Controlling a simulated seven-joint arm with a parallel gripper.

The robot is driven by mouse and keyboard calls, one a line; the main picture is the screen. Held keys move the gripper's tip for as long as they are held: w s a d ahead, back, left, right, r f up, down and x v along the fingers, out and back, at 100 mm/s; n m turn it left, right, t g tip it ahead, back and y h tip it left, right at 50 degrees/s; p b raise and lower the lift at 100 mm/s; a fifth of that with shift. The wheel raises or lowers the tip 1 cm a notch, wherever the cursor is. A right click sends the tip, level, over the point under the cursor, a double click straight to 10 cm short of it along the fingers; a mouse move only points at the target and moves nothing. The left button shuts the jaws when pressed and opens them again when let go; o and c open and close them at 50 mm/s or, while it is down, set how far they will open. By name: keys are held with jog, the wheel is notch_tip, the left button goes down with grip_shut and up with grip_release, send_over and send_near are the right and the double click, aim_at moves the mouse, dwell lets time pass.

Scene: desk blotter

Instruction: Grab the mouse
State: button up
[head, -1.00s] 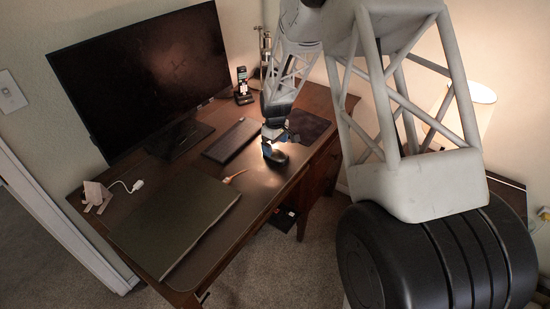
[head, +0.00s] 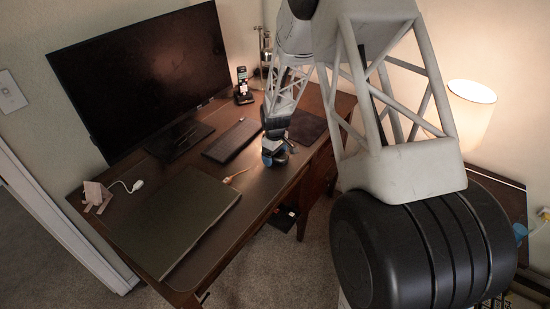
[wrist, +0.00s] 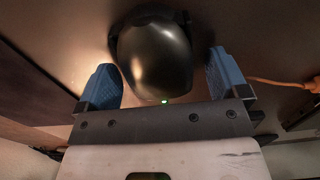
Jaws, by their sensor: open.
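The mouse (wrist: 155,50) is a dark, glossy, rounded shape on the desk surface in the wrist view. My gripper (wrist: 163,76) is open, with one blue finger at the left and one at the right of the mouse. The mouse's near end lies between the fingers, and its far part extends beyond the fingertips. Gaps show on both sides, so the fingers look apart from it. In the head view my gripper (head: 275,153) is low over the desk's right part, and I cannot make out the mouse there.
A dark keyboard (head: 231,140) lies behind and left of my gripper. A dark mat (head: 306,127) lies to its right. A monitor (head: 140,75) stands behind.

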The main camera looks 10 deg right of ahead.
jog(key=c, duration=1)
jog(key=shift+c, duration=0.2)
jog(key=shift+r, duration=0.1)
jog(key=shift+s+r, duration=0.1)
jog(key=shift+r, duration=1.65)
jog(key=s+r, duration=0.1)
jog(key=s, duration=1.5)
jog(key=shift+d+r, duration=0.15)
jog(key=shift+d, duration=0.05)
jog(key=shift+w, duration=0.1)
